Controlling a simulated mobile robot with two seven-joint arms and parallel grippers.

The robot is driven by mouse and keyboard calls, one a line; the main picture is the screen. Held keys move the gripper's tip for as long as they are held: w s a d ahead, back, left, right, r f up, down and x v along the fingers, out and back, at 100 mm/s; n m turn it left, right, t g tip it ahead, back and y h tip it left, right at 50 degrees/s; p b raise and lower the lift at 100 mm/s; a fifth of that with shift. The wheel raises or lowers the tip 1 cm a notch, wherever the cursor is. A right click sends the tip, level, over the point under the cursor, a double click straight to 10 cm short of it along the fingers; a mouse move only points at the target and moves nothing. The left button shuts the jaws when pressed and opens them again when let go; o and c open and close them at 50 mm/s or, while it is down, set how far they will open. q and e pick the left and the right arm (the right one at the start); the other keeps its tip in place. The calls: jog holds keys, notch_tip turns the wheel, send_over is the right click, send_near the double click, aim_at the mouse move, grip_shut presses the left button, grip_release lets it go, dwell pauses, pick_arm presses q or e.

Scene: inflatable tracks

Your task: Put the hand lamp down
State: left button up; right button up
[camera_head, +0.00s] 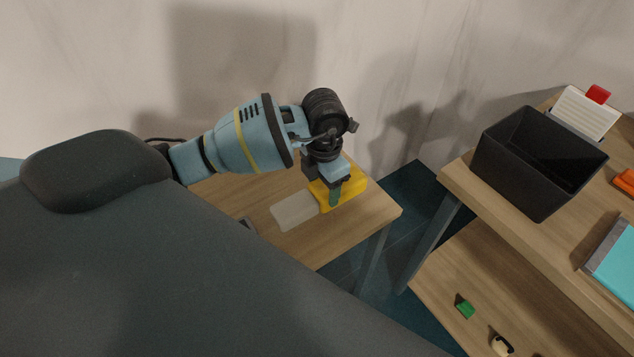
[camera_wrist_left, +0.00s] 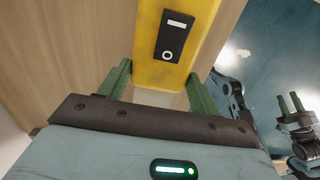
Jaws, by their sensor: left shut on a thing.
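The hand lamp (camera_head: 352,186) is a yellow body at the right end of the left wooden table (camera_head: 318,246). My left gripper (camera_head: 336,192) reaches down over it and is shut on it. In the left wrist view, the yellow lamp (camera_wrist_left: 180,60), with a dark panel, sits between the green fingers of my left gripper (camera_wrist_left: 160,88). I cannot tell whether the lamp touches the tabletop. A pale flat rectangle (camera_head: 292,210) lies on the table just left of the lamp. My right gripper (camera_wrist_left: 291,106) shows small at the right of the left wrist view, its fingers apart.
A second table at the right holds a black open bin (camera_head: 535,165), a teal item (camera_head: 614,250) and an orange item (camera_head: 625,181). A green block (camera_head: 465,306) lies on its lower shelf. A gap separates the two tables. A wall stands behind.

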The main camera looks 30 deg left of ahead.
aim_at(318, 182)
pick_arm(q)
jog(key=shift+w+a, duration=0.8)
jog(key=shift+a, duration=0.2)
jog(key=f, duration=0.3)
jog(key=shift+w+a, duration=0.2)
jog(key=shift+a, duration=0.15)
jog(key=shift+f, duration=0.3)
jog(key=shift+f, duration=0.1)
jog(key=shift+f, duration=0.1)
jog(key=o, duration=1.2)
jog(key=shift+o, duration=0.2)
notch_tip(318, 182, up, 12)
jog(key=shift+r+p, duration=0.15)
jog(key=shift+p, duration=0.15)
